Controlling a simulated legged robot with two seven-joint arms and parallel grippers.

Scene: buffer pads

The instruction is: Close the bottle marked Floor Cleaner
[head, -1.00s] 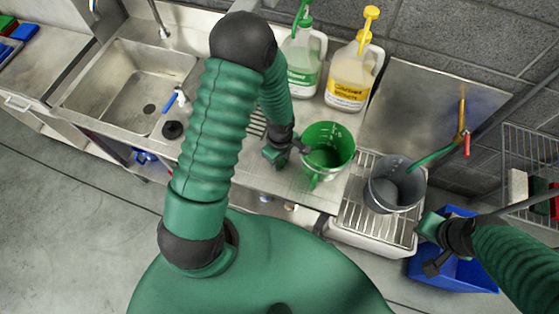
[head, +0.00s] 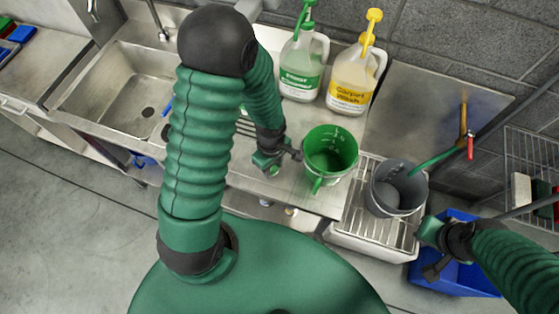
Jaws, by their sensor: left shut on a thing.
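A white jug with a green label (head: 302,72) stands on the steel counter by the wall, a green pump in its top; its label is too blurred to read surely. Right of it stands a white jug with a yellow label (head: 352,78) that seems to read Carpet Wash, with a yellow pump. My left gripper (head: 294,154) is low over the counter, in front of the green-label jug and apart from it. Its fingers look shut on the left rim of a green bucket (head: 330,152); the contact is small in view. My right gripper (head: 436,254) is at the lower right; its fingers are unclear.
A grey bucket (head: 398,188) stands on a wire rack (head: 349,218) right of the green bucket. A blue bin (head: 462,273) is below my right gripper. A sink (head: 128,95) is at the left. A wire shelf (head: 535,165) is at the far right.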

